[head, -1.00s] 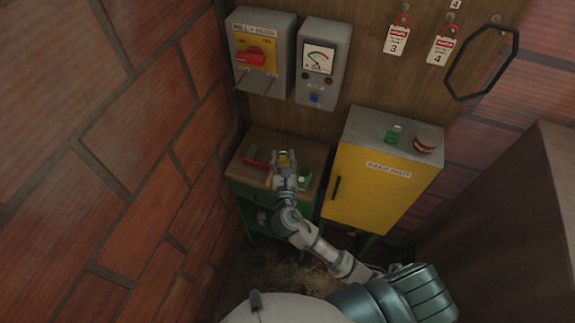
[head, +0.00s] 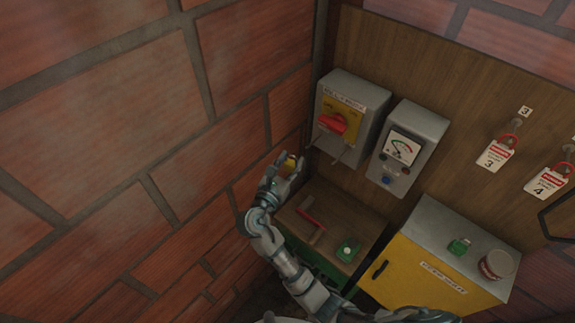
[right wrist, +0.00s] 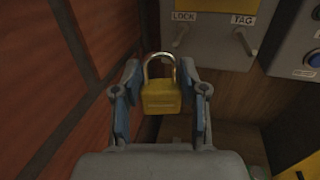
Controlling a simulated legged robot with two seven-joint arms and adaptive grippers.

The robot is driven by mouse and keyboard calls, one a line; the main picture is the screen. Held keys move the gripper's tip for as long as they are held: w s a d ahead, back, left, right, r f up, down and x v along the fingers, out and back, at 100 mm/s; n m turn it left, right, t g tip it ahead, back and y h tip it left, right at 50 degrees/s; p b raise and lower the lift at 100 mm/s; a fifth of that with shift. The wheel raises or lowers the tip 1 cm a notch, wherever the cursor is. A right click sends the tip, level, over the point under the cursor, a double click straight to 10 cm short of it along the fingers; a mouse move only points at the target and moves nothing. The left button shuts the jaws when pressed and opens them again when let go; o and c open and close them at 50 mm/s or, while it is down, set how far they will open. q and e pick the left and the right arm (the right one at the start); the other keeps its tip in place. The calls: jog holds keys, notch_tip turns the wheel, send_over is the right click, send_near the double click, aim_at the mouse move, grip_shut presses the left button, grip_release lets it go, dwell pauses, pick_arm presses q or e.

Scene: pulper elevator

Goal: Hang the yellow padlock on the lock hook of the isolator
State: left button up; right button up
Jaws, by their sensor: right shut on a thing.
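The yellow padlock (right wrist: 161,97) is held upright between the fingers of my right gripper (right wrist: 160,108), its silver shackle pointing up and looking closed. In the head view my right gripper (head: 287,168) is left of and below the isolator (head: 353,97), beside the brick wall, with the padlock (head: 291,162) partly hidden by the fingers. The isolator is a grey box with a red handle (head: 333,122) on a yellow plate. Its lock hook (right wrist: 180,38), under the LOCK label, is up and slightly right of the shackle, apart from it in the picture. My left gripper is out of view.
A TAG hook (right wrist: 244,42) is right of the lock hook. A grey meter box (head: 403,146) is right of the isolator. The bench (head: 347,215) below bears a red tool (head: 309,222) and a green item (head: 347,250). The brick wall (head: 235,115) is close on the left.

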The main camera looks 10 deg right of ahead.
jog(key=w+d+b, duration=0.1)
jog(key=d, duration=0.1)
jog(key=w+d+b, duration=0.1)
jog(key=w+d, duration=0.1)
jog(key=w+d+f+b, duration=0.1)
jog(key=d, duration=0.1)
jog(key=shift+w, duration=0.3)
jog(key=shift+w+d+f+p, duration=0.1)
jog(key=shift+d+f+p, duration=0.25)
jog(key=shift+p, duration=0.15)
jog(key=shift+a, duration=0.1)
dwell(0.4)
